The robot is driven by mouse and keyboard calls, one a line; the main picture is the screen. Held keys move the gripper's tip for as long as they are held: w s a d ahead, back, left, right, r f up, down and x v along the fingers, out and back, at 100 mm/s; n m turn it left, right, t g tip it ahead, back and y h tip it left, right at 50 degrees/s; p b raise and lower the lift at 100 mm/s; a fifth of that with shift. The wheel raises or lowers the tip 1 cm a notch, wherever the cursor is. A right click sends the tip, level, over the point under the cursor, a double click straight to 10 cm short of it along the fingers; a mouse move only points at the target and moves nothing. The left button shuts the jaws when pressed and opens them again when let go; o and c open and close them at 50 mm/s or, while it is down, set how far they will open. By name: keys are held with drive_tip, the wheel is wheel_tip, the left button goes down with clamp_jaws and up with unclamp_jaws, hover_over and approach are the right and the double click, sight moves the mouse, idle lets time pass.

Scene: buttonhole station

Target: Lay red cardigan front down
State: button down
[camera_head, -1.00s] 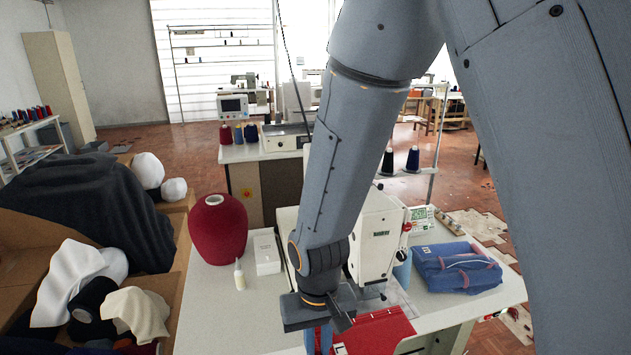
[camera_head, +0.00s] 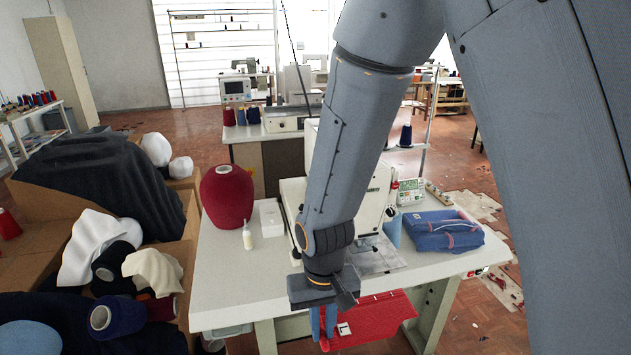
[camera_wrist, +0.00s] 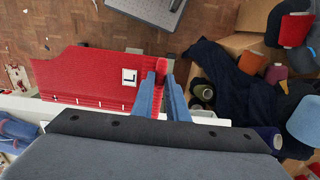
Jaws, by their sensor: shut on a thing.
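The red cardigan front (camera_head: 370,318) is a flat red panel with a white label marked L; it also shows in the wrist view (camera_wrist: 95,75). My gripper (camera_head: 324,322) is shut on the panel's edge near the label, as the wrist view (camera_wrist: 162,92) shows. The panel hangs out at the front edge of the sewing table (camera_head: 235,290). The white buttonhole machine (camera_head: 378,195) stands on the table, partly hidden by my arm.
A large red yarn cone (camera_head: 227,195), a small bottle (camera_head: 247,237) and a white box (camera_head: 270,217) stand on the table's left. Folded blue garments (camera_head: 443,232) lie on the right. Boxes of cloth and cones (camera_head: 120,315) fill the left. The table's front left is clear.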

drive_tip(key=w+d+f+m+b, duration=0.2)
drive_tip(key=w+d+f+b, duration=0.8)
drive_tip(key=w+d+f, duration=0.5)
drive_tip(key=d+f, duration=0.3)
drive_tip(key=shift+w+f+m, duration=0.3)
drive_tip(key=shift+f, duration=0.05)
